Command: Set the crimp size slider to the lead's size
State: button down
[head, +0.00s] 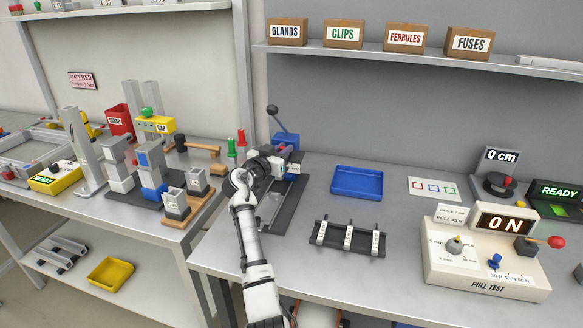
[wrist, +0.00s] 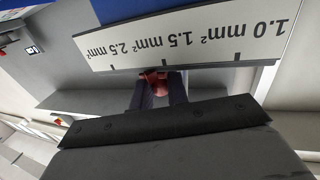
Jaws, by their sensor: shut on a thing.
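The crimp press (head: 286,139) is a blue block with a black-knobbed lever, standing on a dark base on the bench. In the wrist view its white size scale (wrist: 185,38) appears upside down, marked 1.0, 1.5 and 2.5 mm², with a tick at each size. The red slider knob (wrist: 157,79) sits below the scale, close to the middle tick, 1.5 mm². My gripper (wrist: 160,88) is shut on this knob, one dark finger on each side. In the head view my gripper (head: 279,162) is at the press front and hides much of it. I cannot make out the lead.
A blue tray (head: 358,194) and a dark rack (head: 326,244) with three white-labelled pieces lie right of my arm. Red and green upright pieces (head: 241,140) stand left of the press.

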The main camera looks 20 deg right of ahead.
aim_at(274, 142)
jog(key=w+a+b, duration=0.2)
jog(key=a+b, duration=0.1)
jog(key=w+a+b, duration=0.1)
jog(key=a+b, duration=0.1)
jog(key=shift+w+f, duration=0.2)
jog(key=shift+f, duration=0.05)
jog(key=shift+w+a+r+b, duration=0.15)
jog(key=shift+a+b, duration=0.1)
jog(key=shift+b, duration=0.2)
jog(key=shift+a+r, duration=0.1)
jog(key=shift+r, duration=0.1)
jog(key=c, duration=1.4)
grip_release()
jog(key=shift+w+a+f, duration=0.1)
jog(key=shift+a, duration=0.05)
jog(key=shift+c, duration=0.2)
